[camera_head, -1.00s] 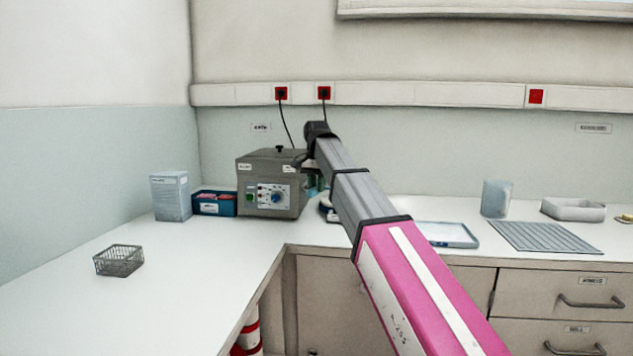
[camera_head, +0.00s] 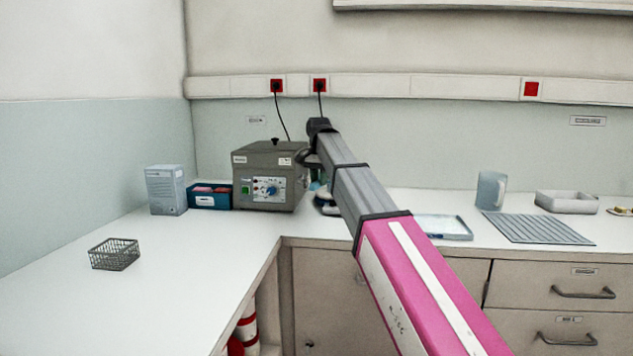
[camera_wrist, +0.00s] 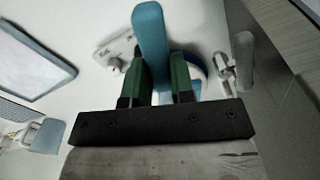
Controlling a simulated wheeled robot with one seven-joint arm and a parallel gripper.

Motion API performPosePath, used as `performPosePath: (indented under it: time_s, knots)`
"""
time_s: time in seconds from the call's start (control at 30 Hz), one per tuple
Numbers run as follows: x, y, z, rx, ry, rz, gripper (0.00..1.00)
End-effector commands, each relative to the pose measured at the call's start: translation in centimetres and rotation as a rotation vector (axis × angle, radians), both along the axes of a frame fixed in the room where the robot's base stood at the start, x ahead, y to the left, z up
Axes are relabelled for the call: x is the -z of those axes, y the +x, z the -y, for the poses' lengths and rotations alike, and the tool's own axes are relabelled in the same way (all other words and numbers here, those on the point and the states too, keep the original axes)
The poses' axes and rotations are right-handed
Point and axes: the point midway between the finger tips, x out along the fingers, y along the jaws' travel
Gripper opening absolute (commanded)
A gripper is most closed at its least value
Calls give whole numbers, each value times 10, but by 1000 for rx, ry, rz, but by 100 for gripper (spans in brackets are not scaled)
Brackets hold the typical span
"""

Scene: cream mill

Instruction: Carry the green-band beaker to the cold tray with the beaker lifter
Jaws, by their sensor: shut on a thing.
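My gripper (camera_wrist: 161,62) shows in the wrist view, its two green fingers shut on a blue bar (camera_wrist: 148,25) that looks like the handle of the beaker lifter. In the head view my arm hides most of the gripper. A blue-rimmed pale tray (camera_head: 447,233), perhaps the cold tray, lies on the right counter, partly behind my arm. It also shows at the upper left of the wrist view (camera_wrist: 30,55). A round white and blue thing (camera_wrist: 198,72) lies beyond the fingers, mostly hidden. I cannot make out a green-band beaker.
A grey heating box (camera_head: 270,178) stands in the corner, beside a blue bin (camera_head: 209,197) and a pale carton (camera_head: 166,190). A wire basket (camera_head: 115,254) sits on the left counter. A jug (camera_head: 491,190), a ribbed mat (camera_head: 538,228) and a white dish (camera_head: 567,203) are at right.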

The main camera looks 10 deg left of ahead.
Motion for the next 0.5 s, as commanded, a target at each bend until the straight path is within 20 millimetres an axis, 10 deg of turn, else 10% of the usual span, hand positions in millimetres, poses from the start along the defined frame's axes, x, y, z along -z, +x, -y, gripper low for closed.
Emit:
performPosePath:
  time_s: [0.5]
  knots:
    - [-1, 30, 10, 0, 0, 0, 0]
